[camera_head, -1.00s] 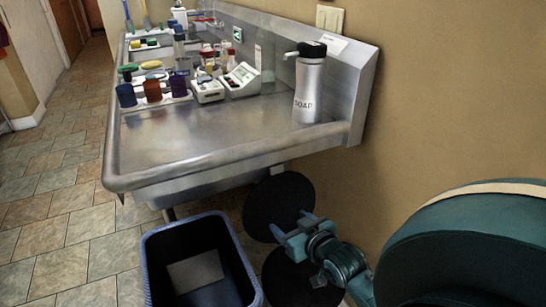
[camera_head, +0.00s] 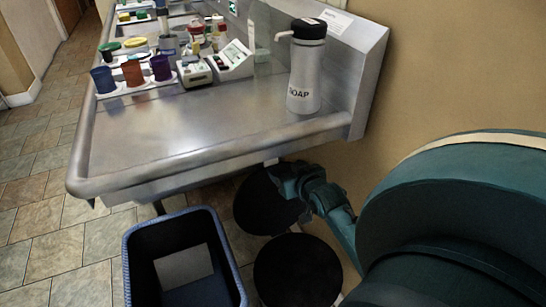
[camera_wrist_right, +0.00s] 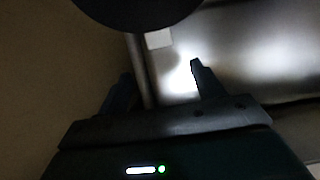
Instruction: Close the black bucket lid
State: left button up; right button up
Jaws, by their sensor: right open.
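Two black round shapes show under the metal sink counter in the head view: an upper disc (camera_head: 266,203) and a lower disc (camera_head: 297,272). I cannot tell which is the black bucket's lid and which its opening. My right gripper (camera_head: 283,183) is at the upper disc's right edge, overlapping it in view; contact is unclear. In the right wrist view, the gripper (camera_wrist_right: 158,86) is open with nothing between its fingers. A dark rounded edge (camera_wrist_right: 140,10) lies ahead of the fingers at the top. My left gripper is not in view.
The sink counter (camera_head: 170,140) overhangs the area, with a soap dispenser (camera_head: 305,70) at its right end. A blue bin (camera_head: 185,215) stands left of the black discs. The tan wall (camera_head: 430,80) is close on the right. Tiled floor is clear at left.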

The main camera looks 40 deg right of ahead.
aim_at(274, 160)
jog(key=b+x, duration=0.2)
jog(key=x, duration=0.8)
jog(key=shift+w+f, duration=0.1)
jog(key=shift+w, duration=0.05)
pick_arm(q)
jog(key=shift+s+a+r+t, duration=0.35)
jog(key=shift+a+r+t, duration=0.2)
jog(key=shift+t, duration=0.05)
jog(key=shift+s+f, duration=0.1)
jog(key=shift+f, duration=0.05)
pick_arm(e)
jog(key=c, duration=1.4)
